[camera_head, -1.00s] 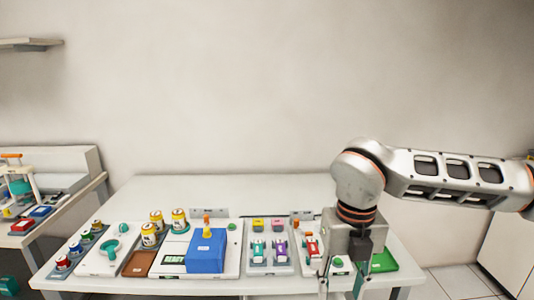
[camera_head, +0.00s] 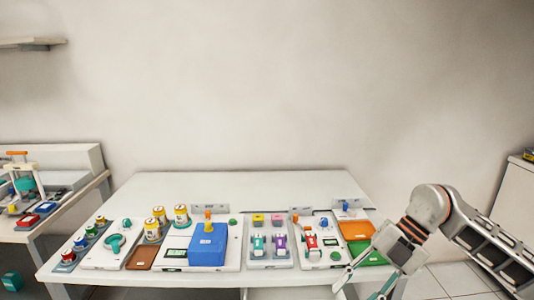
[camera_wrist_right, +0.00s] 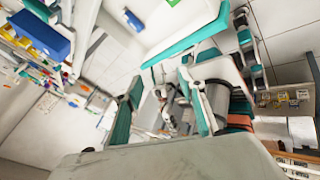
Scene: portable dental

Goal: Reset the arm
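My right arm comes in from the right in the head view, bent down past the table's front right corner. My right gripper (camera_head: 360,288) hangs at that corner with its fingers spread apart and nothing between them. In the right wrist view the right gripper (camera_wrist_right: 160,105) also shows two separated fingers with teal pads and a gap between them. My left gripper and left arm are not in the head view.
The white table (camera_head: 270,185) holds a blue box (camera_head: 207,247), several yellow-labelled jars (camera_head: 159,214), a tool panel (camera_head: 269,243), an orange tray (camera_head: 356,231) and a green tray (camera_head: 362,252). A side table (camera_head: 62,205) stands left. The table's back strip is clear.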

